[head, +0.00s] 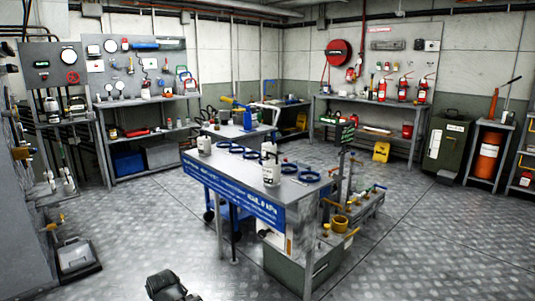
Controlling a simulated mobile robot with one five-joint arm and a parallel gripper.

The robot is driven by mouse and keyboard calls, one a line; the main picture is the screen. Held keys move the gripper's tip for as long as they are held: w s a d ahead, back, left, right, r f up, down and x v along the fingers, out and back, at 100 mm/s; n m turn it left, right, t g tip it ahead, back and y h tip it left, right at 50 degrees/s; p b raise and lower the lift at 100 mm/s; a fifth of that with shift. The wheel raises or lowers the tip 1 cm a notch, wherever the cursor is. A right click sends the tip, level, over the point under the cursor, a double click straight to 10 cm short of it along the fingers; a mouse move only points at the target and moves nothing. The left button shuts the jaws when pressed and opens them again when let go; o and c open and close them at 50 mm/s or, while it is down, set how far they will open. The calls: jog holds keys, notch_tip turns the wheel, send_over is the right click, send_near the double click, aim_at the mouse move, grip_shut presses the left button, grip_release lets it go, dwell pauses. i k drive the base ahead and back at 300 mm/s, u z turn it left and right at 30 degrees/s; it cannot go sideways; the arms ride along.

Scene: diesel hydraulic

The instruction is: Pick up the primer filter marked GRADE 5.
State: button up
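No marking GRADE 5 can be read from here. Pale canisters that may be primer filters stand upright on the central workbench (228,172). One pale canister (204,146) is at its left end. Another pale canister (271,170) with a dark label is near its front right, with a further pale bottle-like top just behind it. Several blue rings lie flat between them. My gripper (165,285) seems to be the dark shape at the bottom edge, low and in front of the bench, well apart from the canisters. Its fingers cannot be made out.
A blue banner (232,195) hangs on the bench front. A green-grey box (300,268) and a pipe rack (350,208) stand at its right. Tool shelves line the walls. A grey case (75,256) lies at left. The metal floor in front and at right is clear.

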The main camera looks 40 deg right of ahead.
aim_at(266, 146)
jog(key=u, duration=0.1)
jog(key=i, duration=1.65)
jog(key=z, duration=0.1)
